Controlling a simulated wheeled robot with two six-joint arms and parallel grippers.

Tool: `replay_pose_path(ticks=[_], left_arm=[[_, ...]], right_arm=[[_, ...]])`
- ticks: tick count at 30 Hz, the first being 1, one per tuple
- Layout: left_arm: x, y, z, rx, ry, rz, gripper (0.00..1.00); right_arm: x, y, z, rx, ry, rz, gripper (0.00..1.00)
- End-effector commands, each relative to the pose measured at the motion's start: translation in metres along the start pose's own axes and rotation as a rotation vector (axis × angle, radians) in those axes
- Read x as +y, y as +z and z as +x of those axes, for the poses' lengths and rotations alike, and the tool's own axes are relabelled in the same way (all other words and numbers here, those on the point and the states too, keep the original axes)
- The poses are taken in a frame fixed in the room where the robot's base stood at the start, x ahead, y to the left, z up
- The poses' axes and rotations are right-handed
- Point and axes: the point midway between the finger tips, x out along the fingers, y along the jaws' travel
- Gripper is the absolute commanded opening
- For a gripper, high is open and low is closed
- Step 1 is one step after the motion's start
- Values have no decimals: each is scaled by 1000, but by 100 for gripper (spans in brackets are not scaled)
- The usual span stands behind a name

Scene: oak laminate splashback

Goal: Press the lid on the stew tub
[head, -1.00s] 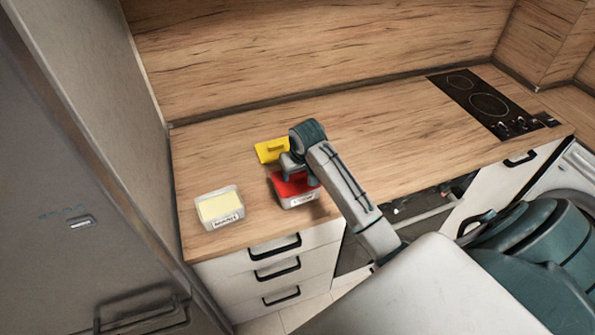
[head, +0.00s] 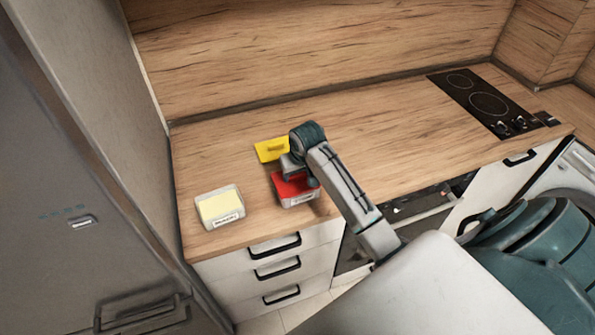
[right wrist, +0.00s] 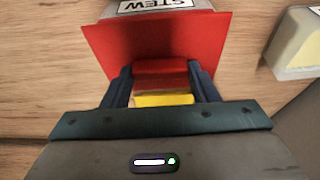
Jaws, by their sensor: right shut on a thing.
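The stew tub (right wrist: 165,5) is pale grey with a white STEW label; in the head view its front wall (head: 301,201) shows under the red lid. The red lid (right wrist: 110,50) lies over the tub's top, and it also shows in the head view (head: 285,188). I cannot tell whether its rim is fully seated. My right gripper (right wrist: 160,72) is above the tub, shut on the lid's red handle. In the head view my right gripper (head: 297,178) hides part of the lid. My left gripper is not in view.
A yellow lid with a handle (head: 268,150) lies on the counter just behind the stew tub. A labelled tub with pale yellow contents or top (head: 220,208) stands to the left. The hob (head: 487,100) is far right. Counter between is clear.

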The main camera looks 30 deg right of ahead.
Motion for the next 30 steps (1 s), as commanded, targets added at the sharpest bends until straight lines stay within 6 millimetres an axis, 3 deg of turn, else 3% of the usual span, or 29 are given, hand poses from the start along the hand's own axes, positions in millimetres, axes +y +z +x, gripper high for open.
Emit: replay_pose_path(ticks=[29,30], left_arm=[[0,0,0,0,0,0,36],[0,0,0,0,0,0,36]], right_arm=[[0,1,2,0,0,0,32],[0,1,2,0,0,0,59]])
